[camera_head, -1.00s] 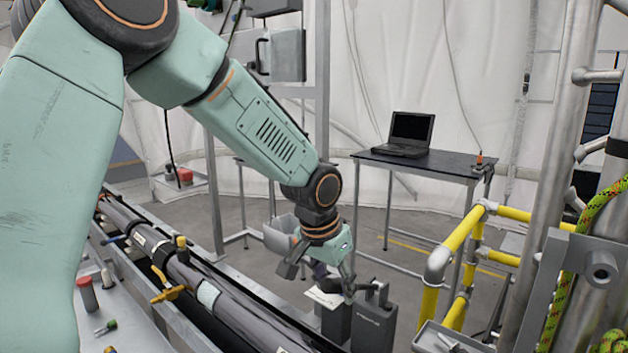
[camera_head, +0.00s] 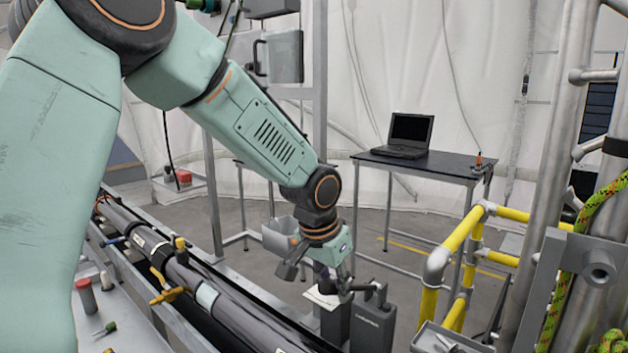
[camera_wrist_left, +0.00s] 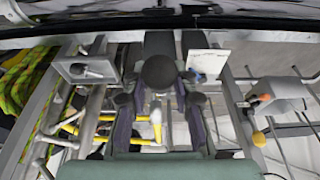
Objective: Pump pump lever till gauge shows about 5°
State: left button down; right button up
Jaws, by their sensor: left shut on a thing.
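My left gripper (camera_head: 340,287) reaches down at the middle of the head view, beside two dark upright boxes (camera_head: 372,325). In the left wrist view its two fingers (camera_wrist_left: 160,104) stand either side of a dark round knob, which I take to be the end of the pump lever (camera_wrist_left: 158,72). The gripper is shut on it. The fingers and wrist hide most of the lever in the head view. A white plate (camera_wrist_left: 208,63) lies beside the knob in the wrist view. I cannot make out a gauge dial or its reading. My right gripper is not in view.
Yellow railings (camera_head: 450,250) and steel posts stand right of the boxes. A long dark pipe (camera_head: 205,292) with yellow valves runs along the lower left. A table with a laptop (camera_head: 403,135) stands behind. Floor between the boxes and the table looks clear.

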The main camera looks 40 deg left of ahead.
pick_arm(q)
notch_tip(320, 180, down, 8)
jog(key=s+b, duration=0.3)
jog(key=b, duration=0.4)
jog(key=shift+f, duration=0.25)
dwell(0.9)
jog(key=shift+a+f, duration=0.1)
jog(key=shift+f, duration=0.05)
jog(key=shift+s+b+x, duration=0.2)
jog(key=shift+b+x, duration=0.6)
jog(key=shift+x, duration=0.15)
jog(key=shift+s+b+x, duration=0.2)
jog(key=shift+b+x, duration=0.55)
jog(key=shift+x, duration=0.2)
jog(key=shift+f, duration=0.15)
